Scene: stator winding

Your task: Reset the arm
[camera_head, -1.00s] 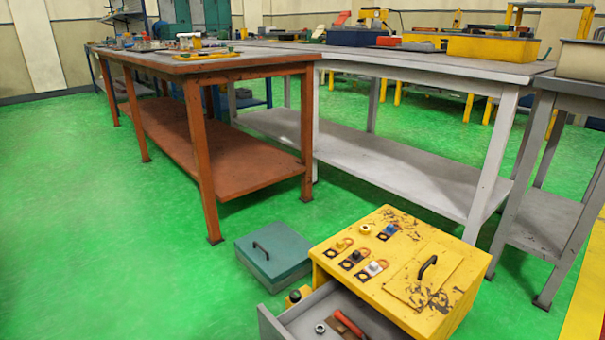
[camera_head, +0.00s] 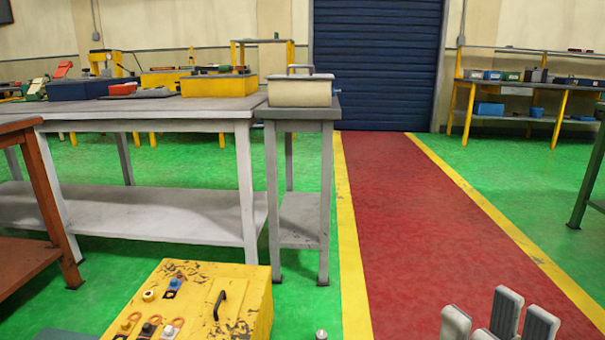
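The grey fingertips of what looks like my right gripper (camera_head: 497,322) stand up at the bottom right edge of the head view. They are spread apart with gaps between them, and I see nothing held. The rest of that gripper and its arm are cut off by the picture's lower edge. My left gripper is not in view.
A worn yellow box (camera_head: 245,305) with a black handle stands at the lower left, apart from the fingertips. Behind it are a grey workbench (camera_head: 190,108) and a small stand bearing a beige box (camera_head: 300,92). A red walkway (camera_head: 410,220) with yellow edges runs clear to a blue shutter (camera_head: 377,65).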

